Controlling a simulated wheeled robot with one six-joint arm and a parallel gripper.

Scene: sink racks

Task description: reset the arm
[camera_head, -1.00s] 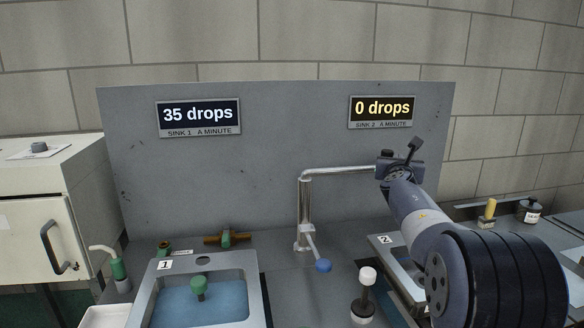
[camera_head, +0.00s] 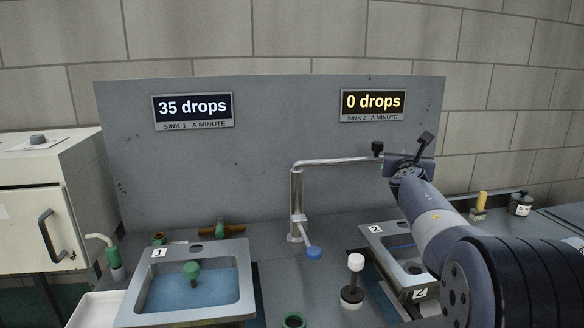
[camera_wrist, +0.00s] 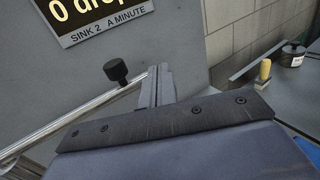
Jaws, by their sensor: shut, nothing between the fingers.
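My gripper (camera_wrist: 160,86) shows in the wrist view with its fingers together and nothing between them. It points at the grey back panel, below the "0 drops" sign (camera_wrist: 95,10) and to the right of the faucet spout's black-knobbed end (camera_wrist: 117,70). In the head view my arm reaches up from the lower right. The wrist end sits beside the spout tip, above sink 2 (camera_head: 390,240). The fingers are hidden behind the wrist in the head view.
The faucet (camera_head: 297,205) with a blue-tipped lever (camera_head: 313,253) stands between the sinks. Sink 1 (camera_head: 240,262) holds blue water and a green plug (camera_head: 191,270). A yellow-handled item (camera_head: 481,202) and a jar (camera_head: 521,204) are at right.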

